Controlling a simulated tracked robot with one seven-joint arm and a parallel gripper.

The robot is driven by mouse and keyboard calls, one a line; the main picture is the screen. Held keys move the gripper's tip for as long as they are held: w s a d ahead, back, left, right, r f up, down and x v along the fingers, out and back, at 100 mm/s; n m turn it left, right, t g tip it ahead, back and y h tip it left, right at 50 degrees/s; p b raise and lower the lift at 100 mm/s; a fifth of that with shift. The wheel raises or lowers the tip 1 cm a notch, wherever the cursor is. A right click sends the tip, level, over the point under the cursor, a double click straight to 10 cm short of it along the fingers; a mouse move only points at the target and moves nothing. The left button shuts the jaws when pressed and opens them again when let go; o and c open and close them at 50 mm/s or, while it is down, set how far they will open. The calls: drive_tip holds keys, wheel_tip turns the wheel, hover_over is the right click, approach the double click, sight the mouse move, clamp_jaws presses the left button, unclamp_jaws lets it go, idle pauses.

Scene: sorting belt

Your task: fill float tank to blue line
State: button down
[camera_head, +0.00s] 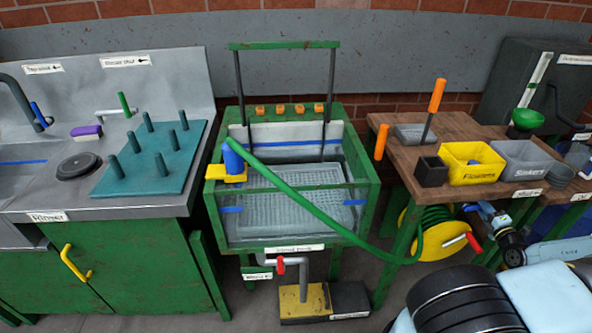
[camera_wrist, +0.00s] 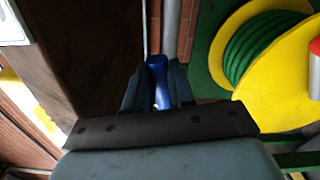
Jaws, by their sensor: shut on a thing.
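The float tank (camera_head: 367,180) is a green-framed, clear-walled tub in the middle of the head view. Blue line marks (camera_head: 231,210) show on its walls. I cannot tell the water level. A green hose (camera_head: 310,208) runs across the tank from a blue nozzle (camera_head: 232,158) in a yellow holder (camera_head: 226,173) to the yellow hose reel (camera_head: 440,238). My gripper (camera_wrist: 158,88) is beside the reel, shut on a blue handle (camera_wrist: 157,66) in front of grey vertical pipes. In the head view my gripper (camera_head: 473,208) is small, and its grip is unclear.
The wooden bench (camera_head: 408,160) with a yellow bin (camera_head: 470,178) and grey bin (camera_head: 520,176) stands close by the reel. A red-handled valve (camera_head: 281,265) is under the tank. The steel sink counter (camera_head: 150,208) is at left.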

idle(0.3)
drive_tip(key=shift+a+r+n, duration=0.15)
drive_tip(key=shift+r+n, duration=0.15)
drive_tip(key=shift+n, duration=0.45)
drive_tip(key=shift+a+r+n, duration=0.1)
drive_tip(key=shift+r+n, duration=0.2)
drive_tip(key=shift+n, duration=0.45)
drive_tip(key=n, duration=0.1)
drive_tip(key=r+n, duration=0.1)
drive_tip(key=n, duration=0.1)
drive_tip(key=shift+s+a+r, duration=0.1)
drive_tip(key=shift+a, duration=0.3)
